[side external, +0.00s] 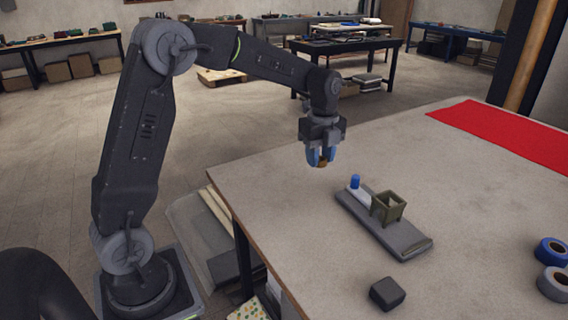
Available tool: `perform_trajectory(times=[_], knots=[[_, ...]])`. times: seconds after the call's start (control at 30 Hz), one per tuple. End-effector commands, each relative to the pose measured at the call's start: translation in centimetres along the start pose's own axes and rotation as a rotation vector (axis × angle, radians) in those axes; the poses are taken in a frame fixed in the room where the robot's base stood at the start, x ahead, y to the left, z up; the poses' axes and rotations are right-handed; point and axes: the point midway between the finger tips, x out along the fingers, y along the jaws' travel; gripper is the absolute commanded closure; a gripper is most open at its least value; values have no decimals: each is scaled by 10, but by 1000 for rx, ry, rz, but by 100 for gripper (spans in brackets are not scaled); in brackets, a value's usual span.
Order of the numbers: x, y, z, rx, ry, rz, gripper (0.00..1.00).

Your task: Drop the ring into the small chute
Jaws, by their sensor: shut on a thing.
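My gripper (320,158) points down above the left part of the table, with blue fingertips. It is shut on a small brown-gold thing, likely the ring (322,163), which is mostly hidden between the fingers. The small chute (388,208) is an olive, square, open-topped box. It stands on a long grey base (410,243) to the lower right of my gripper. A blue peg (355,181) on a pale block stands on the same base, to the left of the chute. The held thing is in the air, apart from the base and the chute.
A dark grey block (387,294) lies near the table's front edge. A blue tape roll (551,251) and a grey one (555,283) lie at the right. A red cloth (505,130) covers the back right. The table (290,220) is bare around the base.

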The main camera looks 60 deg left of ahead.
Motion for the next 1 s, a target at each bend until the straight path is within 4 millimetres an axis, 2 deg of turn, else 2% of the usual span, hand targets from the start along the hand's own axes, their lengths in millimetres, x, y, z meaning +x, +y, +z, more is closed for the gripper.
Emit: perform_trajectory(times=[0.03, 0.2, 0.33, 0.5, 0.6, 0.77, 1.0], knots=[[-1, -19, -14, 11, 0, 0, 87], [-5, -67, -61, 21, 0, 1, 87], [-6, -92, -95, 25, 0, 1, 87], [-7, -108, -124, 27, 0, 0, 87], [-6, -111, -132, 28, 0, 0, 87], [-1, -112, -135, 26, 0, 1, 87], [19, -112, -134, 27, 0, 1, 87]])
